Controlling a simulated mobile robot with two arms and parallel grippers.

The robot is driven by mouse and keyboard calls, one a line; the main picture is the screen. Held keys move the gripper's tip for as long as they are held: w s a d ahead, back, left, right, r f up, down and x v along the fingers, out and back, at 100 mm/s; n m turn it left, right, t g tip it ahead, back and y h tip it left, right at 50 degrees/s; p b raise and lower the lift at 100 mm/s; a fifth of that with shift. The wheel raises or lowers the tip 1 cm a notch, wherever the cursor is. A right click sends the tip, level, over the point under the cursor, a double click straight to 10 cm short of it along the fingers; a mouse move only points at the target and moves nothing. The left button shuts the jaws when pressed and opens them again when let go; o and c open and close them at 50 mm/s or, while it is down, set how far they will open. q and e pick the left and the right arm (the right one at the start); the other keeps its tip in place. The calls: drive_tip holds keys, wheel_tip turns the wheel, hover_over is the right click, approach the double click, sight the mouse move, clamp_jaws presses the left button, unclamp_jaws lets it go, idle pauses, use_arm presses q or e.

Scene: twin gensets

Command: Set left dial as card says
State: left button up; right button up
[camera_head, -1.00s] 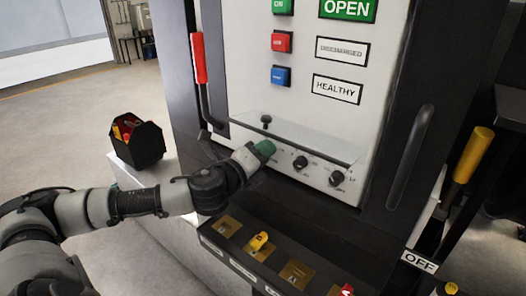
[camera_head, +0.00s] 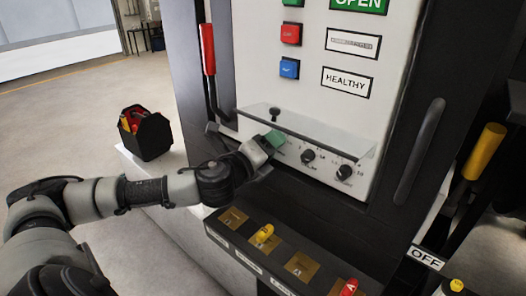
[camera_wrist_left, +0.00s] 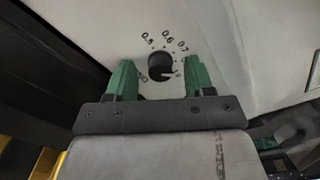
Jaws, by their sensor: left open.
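The left dial (camera_wrist_left: 160,67) is a black knob with a white pointer mark, seen in the left wrist view on the pale panel. The pointer mark lies toward the right and slightly down. Printed numbers curve around the knob; 0.5, 0.6 and 0.7 can be read. My left gripper (camera_wrist_left: 159,82) has its green fingers apart, one on each side of the knob, with gaps left. In the head view my left gripper (camera_head: 265,145) is at the panel's lower left and hides the left dial. No card with a setting can be made out. My right gripper is not in view.
Two more dials, a middle one (camera_head: 308,156) and a right one (camera_head: 344,172), sit close by. A clear flap (camera_head: 310,131) juts out above the dials. A dark ledge (camera_head: 322,272) with yellow and red keys lies below. A red lever (camera_head: 208,50) stands at left.

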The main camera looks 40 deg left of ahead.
use_arm(q)
drive_tip(key=s, duration=1)
drive_tip(key=shift+s+a, duration=0.3)
drive_tip(key=shift+a, duration=0.1)
idle(0.4)
